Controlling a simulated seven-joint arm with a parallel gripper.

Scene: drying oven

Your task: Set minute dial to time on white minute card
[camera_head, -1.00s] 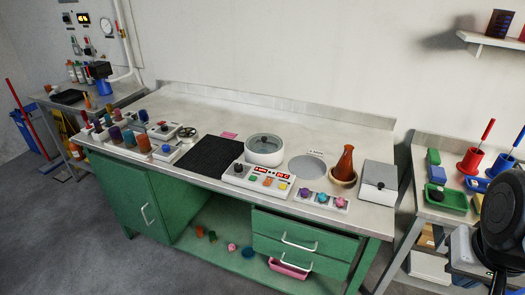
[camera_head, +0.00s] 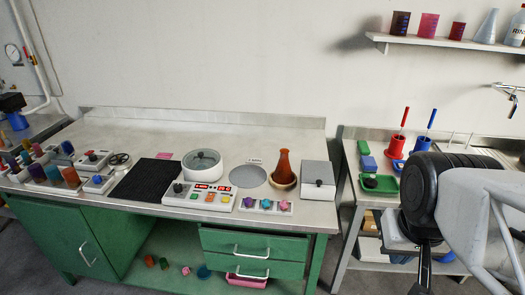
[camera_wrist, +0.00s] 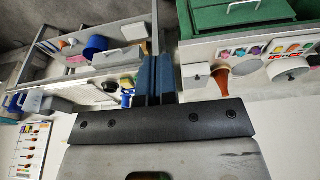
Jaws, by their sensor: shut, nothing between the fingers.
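A white control panel (camera_head: 198,195) with a red lit display (camera_head: 214,188) sits at the front of the bench. It has a black dial (camera_head: 178,188) at its left end and coloured buttons. A small white card (camera_head: 255,160) stands behind a grey disc; its writing is too small to read. In the wrist view, which is upside down, the panel (camera_wrist: 292,48) shows at the upper right. My gripper (camera_wrist: 154,58) is shut and empty, its blue fingers together, far from the panel. My arm is at the right of the head view.
A lidded round pot (camera_head: 203,163) stands behind the panel. A brown flask (camera_head: 284,166), a white box (camera_head: 318,178) and a strip of coloured knobs (camera_head: 265,205) are to its right. A black mat (camera_head: 147,179) and a pink card (camera_head: 164,156) lie left. Bench space behind is clear.

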